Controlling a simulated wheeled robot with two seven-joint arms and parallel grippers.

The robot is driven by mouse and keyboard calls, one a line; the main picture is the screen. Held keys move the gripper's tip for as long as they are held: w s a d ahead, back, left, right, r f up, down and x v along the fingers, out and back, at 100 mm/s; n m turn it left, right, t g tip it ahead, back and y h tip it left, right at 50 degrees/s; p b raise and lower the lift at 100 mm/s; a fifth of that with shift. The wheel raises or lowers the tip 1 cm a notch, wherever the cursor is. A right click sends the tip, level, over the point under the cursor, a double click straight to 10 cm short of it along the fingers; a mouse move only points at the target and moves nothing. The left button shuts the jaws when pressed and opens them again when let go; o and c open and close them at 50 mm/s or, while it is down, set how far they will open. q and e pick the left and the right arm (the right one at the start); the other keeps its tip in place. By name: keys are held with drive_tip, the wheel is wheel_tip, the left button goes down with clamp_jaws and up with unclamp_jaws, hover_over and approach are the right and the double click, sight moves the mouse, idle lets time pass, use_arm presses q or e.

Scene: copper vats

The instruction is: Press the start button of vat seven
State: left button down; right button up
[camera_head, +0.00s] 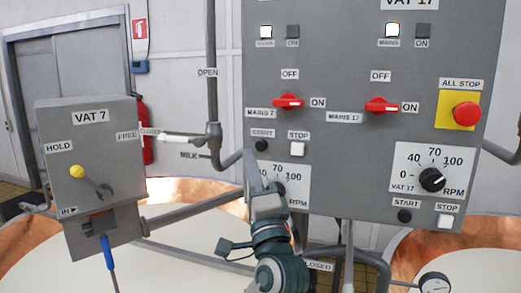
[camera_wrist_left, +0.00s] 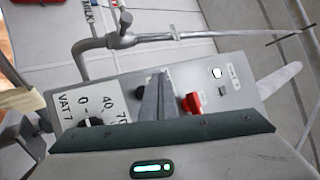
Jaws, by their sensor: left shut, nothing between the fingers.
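The start button of vat seven (camera_head: 262,145) is a small dark round button on the left of the grey control panel (camera_head: 340,60), under the label START. A white square stop button (camera_head: 298,149) is to its right. My left gripper (camera_head: 250,158) is shut and empty, its tip just below and left of the start button; I cannot tell whether they touch. In the left wrist view the shut fingers (camera_wrist_left: 158,90) stand in front of the panel and hide part of it. The red mains 7 switch (camera_head: 288,102) is above, its handle pointing right. My right gripper is not in view.
The vat 7 speed dial (camera_wrist_left: 95,120) is partly hidden by my arm in the head view. Vat 17 controls and a red all-stop button (camera_head: 466,113) are on the right. A pipe (camera_head: 212,80) runs along the panel's left. A Vat 7 box (camera_head: 90,160) is at left.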

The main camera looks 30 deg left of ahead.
use_arm(q)
drive_tip(key=shift+w+a+b, duration=0.2)
drive_tip(key=shift+w, duration=0.6)
drive_tip(key=shift+w+a+b, duration=0.15)
drive_tip(key=shift+w+a, duration=0.05)
drive_tip(key=shift+w, duration=0.65)
drive_tip(key=shift+w+a+b, duration=0.2)
drive_tip(key=shift+w, duration=0.6)
drive_tip(key=shift+w+a, duration=0.2)
drive_tip(key=shift+w, duration=0.65)
idle(1.3)
drive_tip(key=shift+s, duration=0.2)
drive_tip(key=shift+s+d, duration=0.2)
drive_tip(key=shift+s, duration=0.45)
drive_tip(key=shift+s+d+p, duration=0.2)
drive_tip(key=shift+s, duration=0.6)
drive_tip(key=shift+s+d+p, duration=0.2)
drive_tip(key=shift+s+p, duration=0.05)
drive_tip(key=shift+s, duration=0.6)
drive_tip(key=shift+s+d+p, duration=0.2)
drive_tip(key=shift+s, duration=0.6)
